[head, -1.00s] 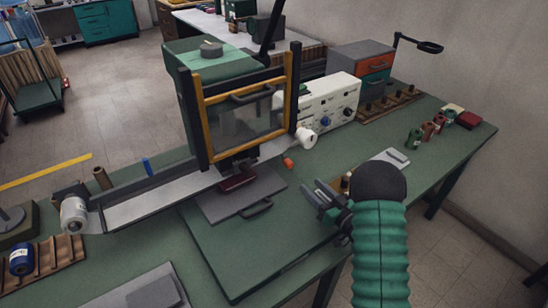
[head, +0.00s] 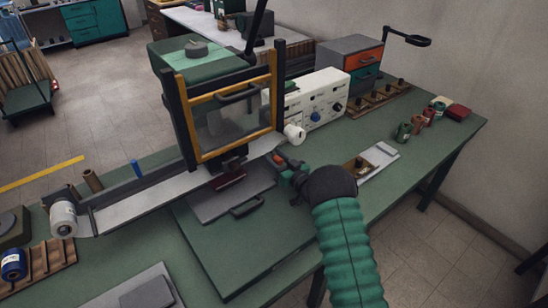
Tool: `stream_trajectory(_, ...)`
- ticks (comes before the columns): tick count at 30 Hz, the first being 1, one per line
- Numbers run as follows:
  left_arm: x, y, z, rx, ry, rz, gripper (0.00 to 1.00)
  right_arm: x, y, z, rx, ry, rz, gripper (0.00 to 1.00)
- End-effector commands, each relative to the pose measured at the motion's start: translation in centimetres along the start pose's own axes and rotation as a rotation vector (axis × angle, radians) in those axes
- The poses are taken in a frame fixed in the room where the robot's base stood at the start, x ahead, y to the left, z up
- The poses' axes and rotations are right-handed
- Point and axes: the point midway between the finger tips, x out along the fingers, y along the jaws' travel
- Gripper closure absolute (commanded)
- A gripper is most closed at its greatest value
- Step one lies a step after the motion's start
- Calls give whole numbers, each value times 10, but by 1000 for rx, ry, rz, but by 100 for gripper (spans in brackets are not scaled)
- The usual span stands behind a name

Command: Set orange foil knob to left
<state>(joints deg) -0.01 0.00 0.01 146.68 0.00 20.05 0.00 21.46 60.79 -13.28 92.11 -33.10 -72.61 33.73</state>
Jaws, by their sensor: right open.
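The orange foil knob (head: 279,158) is a small orange piece at the right side of the press, just below the white roll. Its pointing direction is too small to tell. My right gripper (head: 282,167) is open, with its fingertips right at the knob and partly covering it. I cannot tell whether the fingers touch it. The press (head: 215,100) has a yellow-framed clear guard. My left gripper is not in view.
A white foil roll (head: 294,132) sits just above my right gripper. A white control box (head: 318,98) with several knobs stands behind. A handled plate (head: 240,202) lies in front of the press. Small colored rolls (head: 420,124) stand at the right.

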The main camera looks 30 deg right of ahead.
Motion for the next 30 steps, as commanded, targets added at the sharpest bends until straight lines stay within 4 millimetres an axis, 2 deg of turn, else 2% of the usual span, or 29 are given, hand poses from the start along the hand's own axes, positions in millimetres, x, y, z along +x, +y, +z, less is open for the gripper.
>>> stream_trajectory(2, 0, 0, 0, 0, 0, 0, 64, 0, -1, 0, -1, 0, 0, 53)
stream_trajectory(13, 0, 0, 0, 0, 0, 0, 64, 0, 0, 0, 0, 0, 0, 100)
stream_trajectory(30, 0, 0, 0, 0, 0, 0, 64, -1, 1, 0, 0, -1, 2, 100)
